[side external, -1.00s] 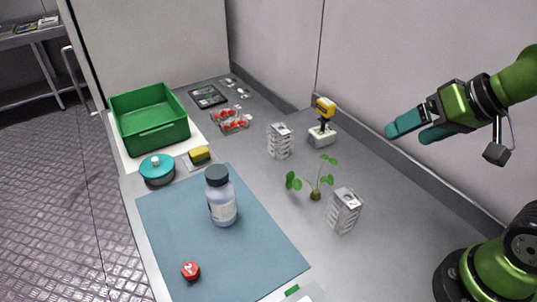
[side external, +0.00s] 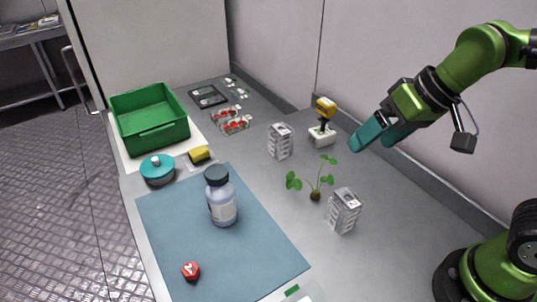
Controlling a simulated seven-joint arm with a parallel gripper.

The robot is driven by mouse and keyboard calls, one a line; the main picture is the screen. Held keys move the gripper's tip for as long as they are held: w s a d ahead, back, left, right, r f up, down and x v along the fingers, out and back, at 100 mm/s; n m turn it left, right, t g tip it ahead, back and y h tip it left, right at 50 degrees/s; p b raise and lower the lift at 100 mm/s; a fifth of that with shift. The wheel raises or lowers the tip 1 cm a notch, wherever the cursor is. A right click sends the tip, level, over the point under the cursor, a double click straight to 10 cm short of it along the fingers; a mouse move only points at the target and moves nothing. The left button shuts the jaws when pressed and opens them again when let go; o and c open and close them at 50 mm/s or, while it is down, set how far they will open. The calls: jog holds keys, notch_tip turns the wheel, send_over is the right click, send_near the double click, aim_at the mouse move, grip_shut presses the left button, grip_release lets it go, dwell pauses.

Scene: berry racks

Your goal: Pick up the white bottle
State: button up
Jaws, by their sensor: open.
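The white bottle (side external: 222,205) has a dark grey cap and a pale label. It stands upright on the blue mat (side external: 165,225) at the middle of the side external view. My gripper (side external: 374,140) has teal fingers and is open and empty. It is in the air to the right of and above the bottle, well apart from it, on the wall side of the bench. The fingers point down and to the left.
A seedling (side external: 316,186) and two white racks (side external: 280,141) (side external: 344,211) stand between my gripper and the bottle. A yellow-topped device (side external: 323,123) stands near the wall.

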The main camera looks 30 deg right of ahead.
jog(key=w+a+n+g+h, duration=0.15)
jog(key=w+a, duration=0.45)
jog(key=a, duration=0.6)
jog(key=m+t+h, duration=0.1)
jog(key=m+h, duration=0.1)
send_near(217, 173)
jog(key=x, duration=0.3)
jog(key=s+x, duration=0.1)
jog(key=x, duration=0.1)
jog(key=shift+w+a+f, duration=0.1)
jog(key=shift+a+f, duration=0.2)
jog(key=shift+f, duration=0.05)
jog(key=shift+w+f, duration=0.25)
jog(key=shift+f, duration=0.3)
jog(key=w+f, duration=0.1)
jog(key=w+d+f, duration=0.1)
jog(key=f, duration=0.1)
jog(key=shift+w+f, duration=0.45)
jog(key=shift+f, duration=0.25)
jog(key=shift+r, duration=0.1)
grip_shut()
